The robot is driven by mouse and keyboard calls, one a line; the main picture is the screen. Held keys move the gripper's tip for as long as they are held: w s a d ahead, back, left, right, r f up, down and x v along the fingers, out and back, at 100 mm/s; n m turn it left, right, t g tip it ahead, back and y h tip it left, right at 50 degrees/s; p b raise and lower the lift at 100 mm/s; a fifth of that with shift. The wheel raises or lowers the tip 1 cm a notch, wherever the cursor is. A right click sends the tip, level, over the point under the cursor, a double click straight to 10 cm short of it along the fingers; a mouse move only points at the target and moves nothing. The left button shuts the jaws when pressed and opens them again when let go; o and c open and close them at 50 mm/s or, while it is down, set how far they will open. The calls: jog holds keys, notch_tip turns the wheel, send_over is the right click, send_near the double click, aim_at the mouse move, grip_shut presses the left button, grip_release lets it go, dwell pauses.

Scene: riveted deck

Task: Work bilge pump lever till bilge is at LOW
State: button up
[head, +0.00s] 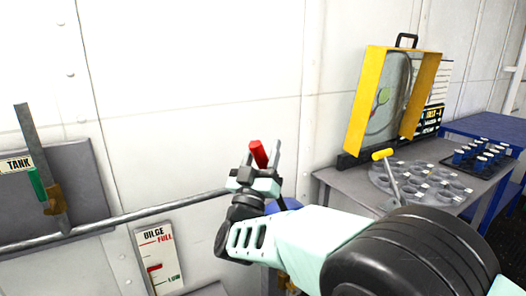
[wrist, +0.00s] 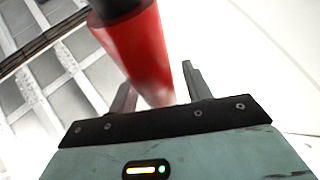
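The pump lever's red grip (head: 258,153) stands at my gripper (head: 260,160), between its two spread fingers in the head view. In the wrist view the red grip (wrist: 138,50) slants down between the fingertips (wrist: 158,85), with a gap on the right side. The gripper looks open, not closed on the grip. Most of the lever's shaft and the pump body are hidden behind my gripper and arm. The bilge gauge (head: 160,256) is on the wall at lower left. Its red marker (head: 154,267) sits below the middle, a little above the LOW mark.
A grey pipe (head: 110,217) runs along the wall. At right a table (head: 350,187) holds a yellow-framed case (head: 358,105), a tray of round wells and several blue cups (head: 480,155).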

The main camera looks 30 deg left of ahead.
jog(key=b+v, duration=0.2)
jog(key=v, duration=1.5)
jog(key=shift+f, duration=0.15)
jog(key=shift+s, duration=0.15)
